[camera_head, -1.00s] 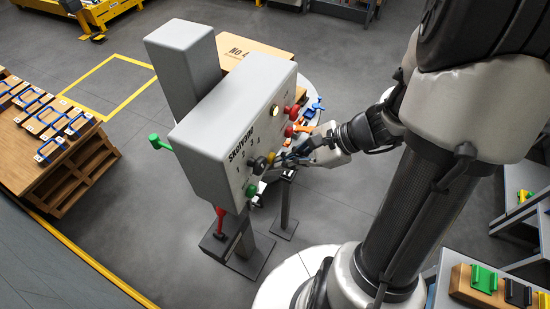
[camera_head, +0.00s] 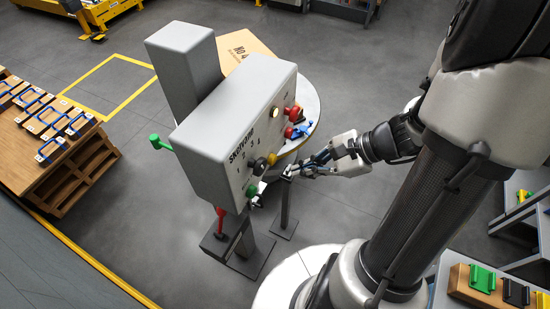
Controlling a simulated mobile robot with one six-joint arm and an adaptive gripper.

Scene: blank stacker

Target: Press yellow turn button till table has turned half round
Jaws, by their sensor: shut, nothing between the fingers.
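The grey control box (camera_head: 240,130) stands on a post, with its panel facing right. A small yellow button (camera_head: 272,159) shows on the panel, beside a black knob (camera_head: 260,166) and above a green button (camera_head: 251,190). My gripper (camera_head: 290,172) is shut and empty, just right of the panel's lower part, with a gap between its fingertips and the yellow button. The round table (camera_head: 314,98) stands behind the box and is mostly hidden by it. A board marked "No 4" (camera_head: 250,45) and a small blue piece (camera_head: 302,131) show at the table.
Red buttons (camera_head: 293,113) and a pale round lamp (camera_head: 275,111) sit higher on the panel. A wooden bench (camera_head: 80,165) with blue-handled blocks stands at the left. Grey floor is clear in front.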

